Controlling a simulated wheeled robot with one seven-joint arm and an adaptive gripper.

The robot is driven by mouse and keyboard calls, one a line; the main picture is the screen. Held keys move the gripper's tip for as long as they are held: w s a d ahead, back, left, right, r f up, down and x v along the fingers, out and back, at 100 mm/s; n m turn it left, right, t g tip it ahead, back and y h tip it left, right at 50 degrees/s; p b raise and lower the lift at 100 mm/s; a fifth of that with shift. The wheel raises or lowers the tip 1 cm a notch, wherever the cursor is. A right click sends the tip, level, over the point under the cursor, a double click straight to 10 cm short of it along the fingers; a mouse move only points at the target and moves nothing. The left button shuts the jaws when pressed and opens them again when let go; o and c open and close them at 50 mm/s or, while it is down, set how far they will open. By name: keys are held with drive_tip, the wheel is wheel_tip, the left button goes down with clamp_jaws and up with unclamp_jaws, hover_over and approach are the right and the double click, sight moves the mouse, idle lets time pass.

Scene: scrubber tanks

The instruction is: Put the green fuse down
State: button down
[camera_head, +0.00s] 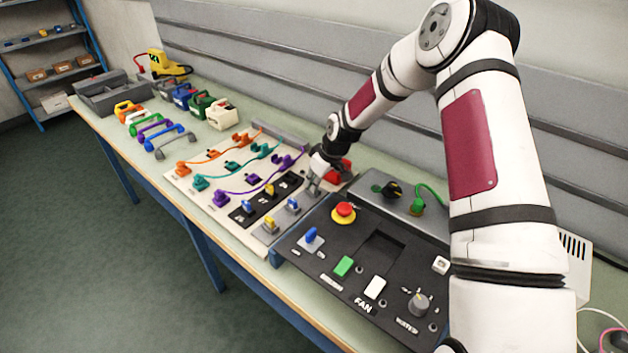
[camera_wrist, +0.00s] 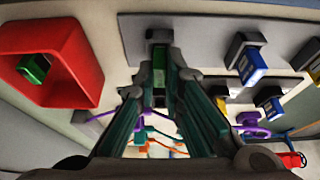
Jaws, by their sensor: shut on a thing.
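My gripper (camera_wrist: 160,85) is shut on a small green fuse (camera_wrist: 159,82), seen between the fingertips in the wrist view. A dark holder (camera_wrist: 159,35) on a grey plate lies just beyond the fingertips, in line with the fuse. I cannot tell whether the fuse touches it or sits in it. In the head view my gripper (camera_head: 314,184) is low at the far end of the grey fuse strip; the held fuse cannot be made out there. A red open box (camera_wrist: 75,55) is left of the fingers in the wrist view, with another green piece (camera_wrist: 34,68) inside.
A blue fuse (camera_head: 292,204) and a yellow one (camera_head: 270,223) stand in the same strip. The black strip (camera_head: 240,215) beside it also holds fuses. The control panel (camera_head: 325,262) with a red button (camera_head: 344,211) is close by. Coloured cables (camera_head: 245,190) lie beyond.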

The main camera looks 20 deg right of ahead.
drive_tip(key=c, duration=1.7)
unclamp_jaws()
drive_tip(key=shift+f, duration=0.1)
